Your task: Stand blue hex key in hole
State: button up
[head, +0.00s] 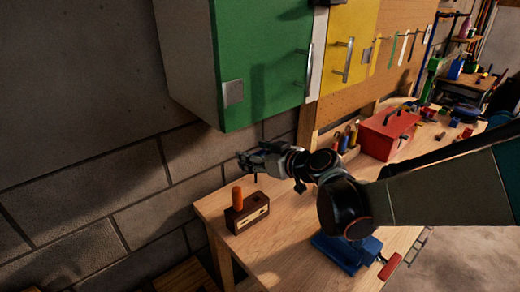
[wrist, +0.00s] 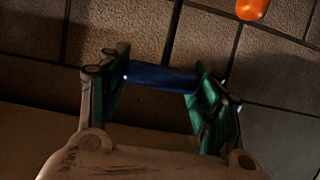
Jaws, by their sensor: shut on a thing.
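My gripper (head: 248,160) is above the left end of the workbench, shut on the blue hex key (wrist: 160,77). In the wrist view the blue piece spans the gap between the two green-padded fingers. In the head view a thin dark shaft hangs down below the fingers. A dark wooden block (head: 247,217) stands on the bench below my gripper, with an orange-handled tool (head: 238,196) upright in it. The orange handle also shows at the top right of the wrist view (wrist: 252,8). The block's holes are too small to make out.
Green and yellow wall cabinets (head: 262,65) hang above the workbench (head: 285,240). A blue object (head: 345,250) lies at the bench's front edge. A red toolbox (head: 390,133) and loose items stand farther back. The bench around the block is clear.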

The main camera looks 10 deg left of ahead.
jog(key=shift+f+b, duration=4.15)
jog(key=shift+f, duration=1)
jog(key=shift+f, duration=0.25)
jog(key=shift+f+b, duration=0.35)
jog(key=shift+b, duration=0.15)
jog(key=shift+f+b, duration=0.8)
jog(key=shift+f, duration=0.5)
jog(key=o, duration=1.1)
jog(key=v, duration=1.2)
jog(key=shift+w+d, duration=0.1)
